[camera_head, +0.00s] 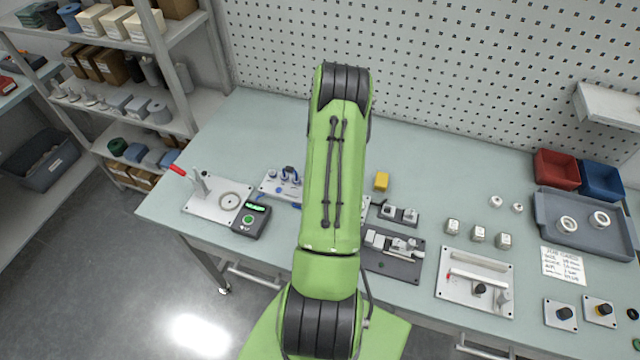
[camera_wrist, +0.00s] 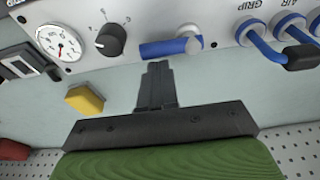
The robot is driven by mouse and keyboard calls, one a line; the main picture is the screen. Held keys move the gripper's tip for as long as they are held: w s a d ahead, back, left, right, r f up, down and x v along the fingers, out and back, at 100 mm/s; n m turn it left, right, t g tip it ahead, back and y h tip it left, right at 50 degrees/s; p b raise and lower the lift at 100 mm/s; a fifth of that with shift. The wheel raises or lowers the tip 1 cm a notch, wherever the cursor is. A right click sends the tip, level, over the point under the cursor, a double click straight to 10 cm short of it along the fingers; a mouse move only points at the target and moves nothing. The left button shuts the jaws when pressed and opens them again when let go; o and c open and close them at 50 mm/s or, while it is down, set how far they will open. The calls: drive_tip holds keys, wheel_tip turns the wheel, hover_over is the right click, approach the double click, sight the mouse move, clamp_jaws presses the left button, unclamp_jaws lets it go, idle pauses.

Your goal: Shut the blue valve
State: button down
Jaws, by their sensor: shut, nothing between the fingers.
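The blue valve's handle (camera_wrist: 172,46) shows in the wrist view on a light panel (camera_wrist: 222,18), lying nearly parallel to the panel's edge with a pale end at its right. My gripper (camera_wrist: 158,68) is shut and empty. Its fingertips are just below the handle's left part in the picture; I cannot tell whether they touch it. In the head view my arm hides the gripper and part of the panel (camera_head: 270,187), so the valve is not clear there.
Beside the valve are a black knob (camera_wrist: 111,39), a pressure gauge (camera_wrist: 60,42) and blue hoses (camera_wrist: 262,42) marked GRIP and AIR. A yellow block (camera_head: 381,181) stands on the table behind. A toggle-clamp plate (camera_head: 205,198) and a green-button device (camera_head: 251,219) are to the left.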

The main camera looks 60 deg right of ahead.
drive_tip(key=shift+f+b, duration=0.65)
drive_tip(key=shift+f, duration=0.1)
idle(0.3)
drive_tip(key=shift+r, duration=0.4)
drive_tip(key=shift+a, duration=0.1)
drive_tip(key=shift+a, duration=0.3)
drive_tip(key=shift+s+a, duration=0.1)
